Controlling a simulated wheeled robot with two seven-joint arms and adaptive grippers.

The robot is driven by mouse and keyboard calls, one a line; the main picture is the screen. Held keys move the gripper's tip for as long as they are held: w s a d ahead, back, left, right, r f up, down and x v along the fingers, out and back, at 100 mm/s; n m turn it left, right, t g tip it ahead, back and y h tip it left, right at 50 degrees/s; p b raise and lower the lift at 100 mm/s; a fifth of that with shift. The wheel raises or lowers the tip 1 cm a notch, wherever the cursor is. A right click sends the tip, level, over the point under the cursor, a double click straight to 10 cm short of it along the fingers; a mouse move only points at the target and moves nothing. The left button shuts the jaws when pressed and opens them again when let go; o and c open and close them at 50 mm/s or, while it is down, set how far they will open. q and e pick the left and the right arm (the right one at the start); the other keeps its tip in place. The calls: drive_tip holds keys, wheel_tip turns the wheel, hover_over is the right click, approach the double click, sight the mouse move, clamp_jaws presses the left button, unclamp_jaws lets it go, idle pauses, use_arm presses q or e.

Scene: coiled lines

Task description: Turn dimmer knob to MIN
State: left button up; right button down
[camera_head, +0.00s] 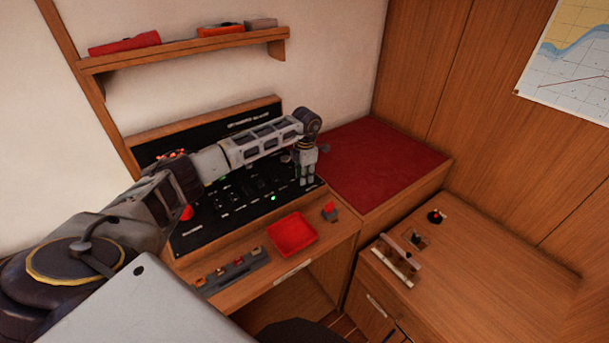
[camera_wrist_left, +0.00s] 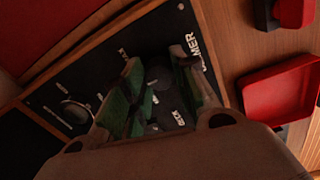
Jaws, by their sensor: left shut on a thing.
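The dimmer knob (camera_wrist_left: 158,78) is a dark round knob on the black switch panel (camera_head: 235,205). It shows between my fingers in the left wrist view, beside white lettering ending in "MER". My left gripper (camera_head: 306,182) points down at the right end of the panel and is shut on the knob. In the left wrist view the green-padded fingers (camera_wrist_left: 160,95) stand on either side of it. The knob's pointer and the MIN mark cannot be made out. In the head view the gripper hides the knob. My right gripper is not in view.
A red tray (camera_head: 292,235) and a small red-topped item (camera_head: 329,211) lie on the desk in front of the panel. A red cushion (camera_head: 375,165) lies to the right. A shelf (camera_head: 185,57) hangs above.

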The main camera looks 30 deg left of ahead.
use_arm(q)
drive_tip(key=shift+n, duration=0.6)
drive_tip(key=n, duration=0.4)
drive_tip(key=shift+n, duration=0.4)
drive_tip(key=n, duration=0.6)
drive_tip(key=shift+w+g, duration=0.1)
drive_tip(key=shift+g, duration=0.2)
drive_tip(key=n+p, duration=0.1)
drive_tip(key=n, duration=0.4)
drive_tip(key=shift+r+n, duration=0.1)
drive_tip(key=shift+n, duration=0.2)
drive_tip(key=n+p, duration=0.2)
drive_tip(key=n, duration=0.4)
drive_tip(key=shift+a+n+h, duration=0.1)
drive_tip(key=shift+n+h, duration=0.2)
drive_tip(key=o, duration=1.1)
drive_tip(key=shift+c, duration=0.2)
